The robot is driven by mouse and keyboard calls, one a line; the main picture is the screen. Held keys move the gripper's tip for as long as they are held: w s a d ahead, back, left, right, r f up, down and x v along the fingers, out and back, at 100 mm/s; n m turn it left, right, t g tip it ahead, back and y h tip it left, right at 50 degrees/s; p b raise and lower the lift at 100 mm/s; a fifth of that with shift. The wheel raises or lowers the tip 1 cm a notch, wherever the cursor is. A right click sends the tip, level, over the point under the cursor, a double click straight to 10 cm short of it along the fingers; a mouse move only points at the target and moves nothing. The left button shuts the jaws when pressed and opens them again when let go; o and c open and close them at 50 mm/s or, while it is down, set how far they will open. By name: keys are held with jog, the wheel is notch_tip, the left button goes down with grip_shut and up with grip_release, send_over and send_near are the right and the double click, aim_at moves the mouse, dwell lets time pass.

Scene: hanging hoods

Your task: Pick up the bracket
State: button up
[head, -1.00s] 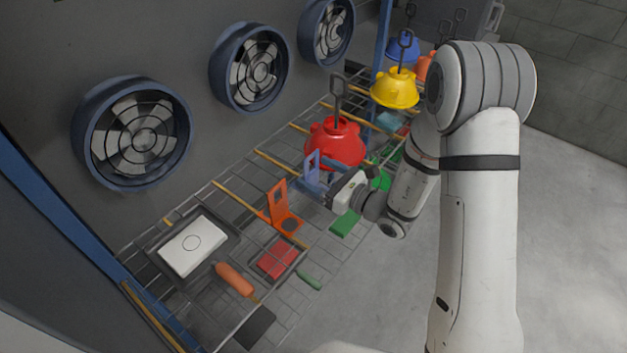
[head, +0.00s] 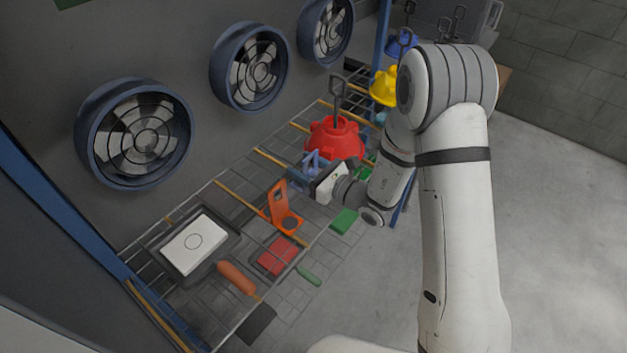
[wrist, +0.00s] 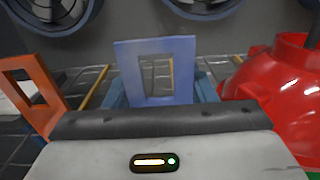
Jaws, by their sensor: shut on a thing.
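A periwinkle-blue bracket (head: 311,158) with a rectangular window is between the blue fingers of my gripper (head: 301,180). In the wrist view the bracket's plate (wrist: 185,75) stands up just beyond the gripper body, with the fingers at either side of its lower part. My gripper is shut on it. The bracket's lower part is hidden, and I cannot tell whether it touches the rack. A second, orange bracket (head: 276,203) stands on the rack to the left, and it shows at the left of the wrist view (wrist: 52,88).
A red hood (head: 335,140) is close behind and right of my gripper. A yellow hood (head: 385,88) hangs farther back. The wire rack also holds a white box (head: 194,245), a red block (head: 277,254) and an orange-handled tool (head: 236,277). Fans line the wall.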

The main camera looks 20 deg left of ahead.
jog(key=c, duration=0.6)
